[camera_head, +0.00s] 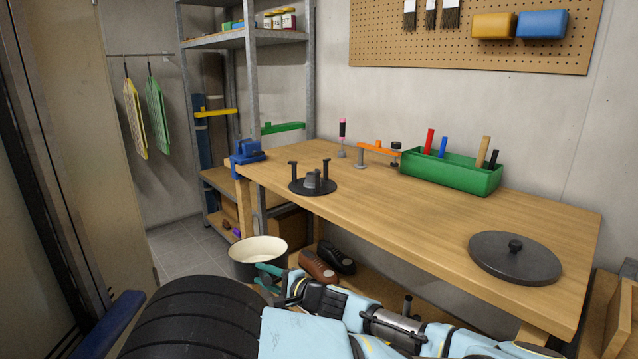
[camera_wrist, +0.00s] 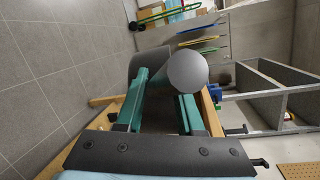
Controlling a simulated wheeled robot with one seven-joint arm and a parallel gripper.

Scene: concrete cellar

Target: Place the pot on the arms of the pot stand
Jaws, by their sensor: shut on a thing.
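The pot (camera_head: 246,269), dark outside and cream inside, is upright with its mouth up, off the table's near left edge and apart from the stand. My gripper (camera_head: 268,279) has teal fingers and is shut on the pot's near side. In the wrist view the fingers (camera_wrist: 165,88) reach toward the dark pot wall (camera_wrist: 150,62), with a rounded grey part beside it. The exact gripped part is hard to see. The pot stand (camera_head: 298,187) is a black disc with upright arms around a grey burner (camera_head: 312,180), at the table's left end. Nothing rests on its arms.
The wooden table (camera_head: 400,212) has clear room in the middle. A blue vice-like tool (camera_head: 247,152) is left of the stand. A green box (camera_head: 450,172) stands at the back, and a dark lid (camera_head: 515,262) lies at right. A metal shelf (camera_head: 252,90) stands behind.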

